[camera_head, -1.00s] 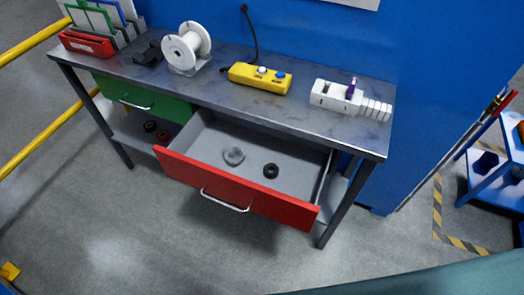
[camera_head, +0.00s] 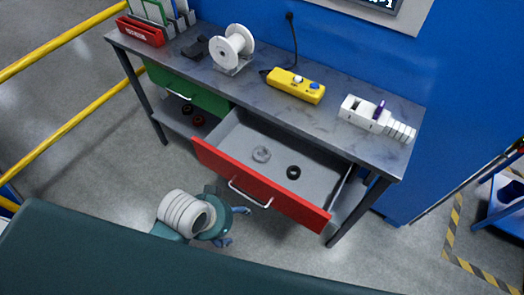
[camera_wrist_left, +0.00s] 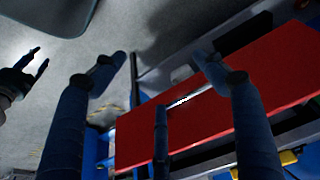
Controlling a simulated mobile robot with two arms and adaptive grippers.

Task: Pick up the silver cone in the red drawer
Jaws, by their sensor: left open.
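The red drawer (camera_head: 265,185) is pulled out under the workbench. The silver cone (camera_head: 261,154), a small grey round piece, lies on its floor left of centre. My left gripper (camera_head: 238,226) is below and in front of the drawer front in the head view, outside the drawer. Its blue fingers are spread and empty. In the left wrist view the left gripper (camera_wrist_left: 161,80) is open before the red drawer front (camera_wrist_left: 225,95); the cone is hidden there. My right gripper (camera_wrist_left: 38,62) shows at the left edge of that view, with fingers apart; it is out of the head view.
A black ring (camera_head: 293,172) lies right of the cone in the drawer. The green drawer (camera_head: 185,90) is shut. On the workbench (camera_head: 265,104) stand a white spool (camera_head: 233,45), a yellow control box (camera_head: 294,86) and a white device (camera_head: 375,117). Yellow rails (camera_head: 62,38) run at left.

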